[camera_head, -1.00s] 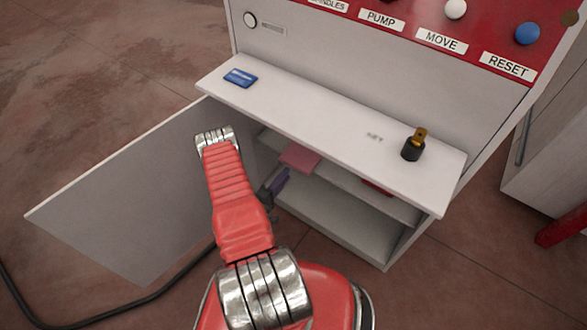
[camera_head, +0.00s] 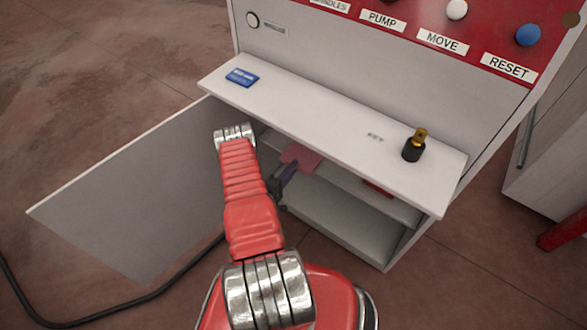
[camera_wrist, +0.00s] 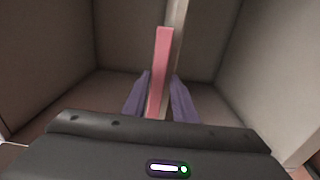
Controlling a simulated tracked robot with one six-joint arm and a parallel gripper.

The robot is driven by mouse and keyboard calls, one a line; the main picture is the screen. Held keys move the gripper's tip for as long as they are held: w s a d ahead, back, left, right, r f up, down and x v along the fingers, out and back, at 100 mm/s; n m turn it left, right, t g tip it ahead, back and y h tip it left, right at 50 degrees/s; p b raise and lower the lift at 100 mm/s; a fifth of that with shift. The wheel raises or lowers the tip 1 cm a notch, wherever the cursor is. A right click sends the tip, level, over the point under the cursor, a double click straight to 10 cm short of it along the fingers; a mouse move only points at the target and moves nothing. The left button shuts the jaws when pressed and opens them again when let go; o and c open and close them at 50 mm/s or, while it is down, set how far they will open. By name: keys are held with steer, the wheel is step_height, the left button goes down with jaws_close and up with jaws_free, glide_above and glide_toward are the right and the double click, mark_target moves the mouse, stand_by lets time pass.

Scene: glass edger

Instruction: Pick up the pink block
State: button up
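The pink block (camera_head: 303,157) lies on the inner shelf (camera_head: 345,174) of the open cabinet, below the white ledge, which hides part of it. In the wrist view the pink block (camera_wrist: 160,62) shows as a tall narrow shape along the pale shelf edge (camera_wrist: 179,18). My gripper (camera_head: 289,171) reaches into the cabinet opening at the block's near side. In the wrist view its two purple fingers (camera_wrist: 160,78) are apart, one on each side of the block. Narrow gaps seem to show between the fingers and the block.
The white ledge (camera_head: 320,119) overhangs the shelf and holds a blue card (camera_head: 242,77) and a black and brass item (camera_head: 414,146). A red object (camera_head: 378,188) lies farther right on the shelf. The open cabinet door (camera_head: 135,190) stands left of my arm.

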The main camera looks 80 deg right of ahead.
jaws_close()
stand_by(0.5)
steer(key=shift+r, duration=0.1)
steer(key=shift+r, duration=1.2)
steer(key=w+a+r, duration=0.2)
steer(key=a, duration=0.4)
steer(key=w+a+r, duration=0.3)
steer(key=a, duration=0.4)
